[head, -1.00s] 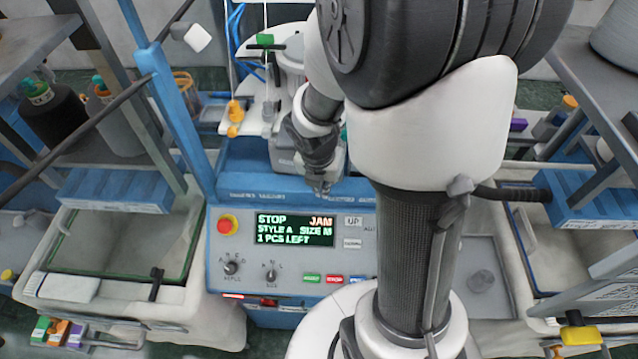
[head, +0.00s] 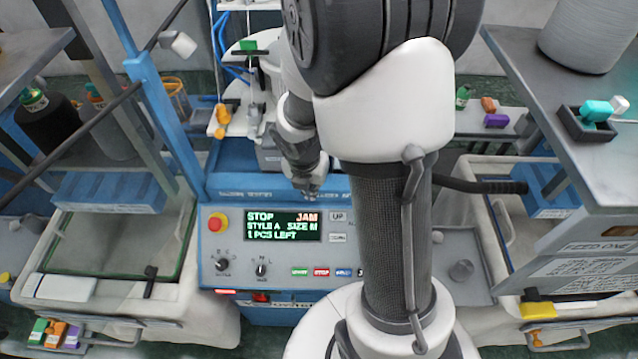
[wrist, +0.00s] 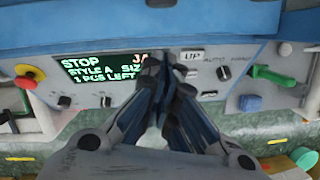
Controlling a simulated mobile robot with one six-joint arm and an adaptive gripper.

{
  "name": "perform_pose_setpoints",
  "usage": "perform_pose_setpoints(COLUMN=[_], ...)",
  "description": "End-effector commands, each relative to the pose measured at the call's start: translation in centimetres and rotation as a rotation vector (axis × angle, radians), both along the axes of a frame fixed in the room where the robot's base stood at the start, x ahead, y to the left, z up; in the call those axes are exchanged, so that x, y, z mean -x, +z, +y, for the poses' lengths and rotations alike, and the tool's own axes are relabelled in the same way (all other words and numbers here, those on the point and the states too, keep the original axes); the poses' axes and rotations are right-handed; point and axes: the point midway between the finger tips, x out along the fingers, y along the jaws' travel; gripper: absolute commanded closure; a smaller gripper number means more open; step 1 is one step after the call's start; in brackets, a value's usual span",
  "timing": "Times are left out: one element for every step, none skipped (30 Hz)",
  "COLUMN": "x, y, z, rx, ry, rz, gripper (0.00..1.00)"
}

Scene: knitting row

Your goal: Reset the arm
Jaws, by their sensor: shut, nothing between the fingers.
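My gripper (head: 311,193) is at the top edge of the machine's control panel (head: 290,249), just above the right end of the display (head: 282,227). In the wrist view my gripper (wrist: 165,68) has its fingertips together with nothing between them, in front of the panel beside the UP button (wrist: 191,56). The display reads STOP, JAM, STYLE A, SIZE M, 1 PCS LEFT. The fingertips hide part of the display in the wrist view. My arm hides the right part of the panel in the head view.
A red stop button (head: 218,222) sits at the panel's left. A blue post (head: 160,115) rises left of the panel. Bins flank the machine, one at the left (head: 110,245). A shelf with a large grey cone (head: 588,38) stands at the right.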

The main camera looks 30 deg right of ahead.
Motion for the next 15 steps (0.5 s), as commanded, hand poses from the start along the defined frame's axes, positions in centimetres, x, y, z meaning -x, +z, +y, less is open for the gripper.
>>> perform_pose_setpoints(x=[0.2, 0.3, 0.5, 0.7, 0.8, 1.0, 1.1, 1.2, 1.4, 1.5, 1.6, 1.7, 1.7, 1.8, 1.9], y=[2.0, 2.9, 3.8, 4.5, 5.1, 5.9, 6.4, 6.9, 7.5, 8.0, 8.3, 8.7, 9.0, 9.2, 9.4], z=[0.1, 0.2, 0.3, 0.4, 0.5, 0.6, 0.7, 0.8, 0.9, 0.9, 1.0, 1.1, 1.1, 1.1, 1.2], rx=[0.002, 0.002, 0.002, 0.002, 0.002, 0.001, 0.002, 0.002, 0.001, 0.001, 0.001, 0.002, 0.002, 0.002, 0.001], ry=[0.001, -0.002, 0.0, -0.001, 0.0, 0.0, -0.001, 0.0, 0.0, -0.001, -0.001, 0.0, -0.001, -0.001, -0.001], rz=[-0.007, -0.007, -0.007, -0.007, -0.006, -0.006, -0.006, -0.006, -0.005, -0.005, -0.004, -0.004, -0.004, -0.003, -0.002], gripper=[1.0, 1.0, 1.0, 1.0, 1.0, 1.0, 1.0, 1.0, 1.0, 1.0, 1.0, 1.0, 1.0, 1.0, 1.0])
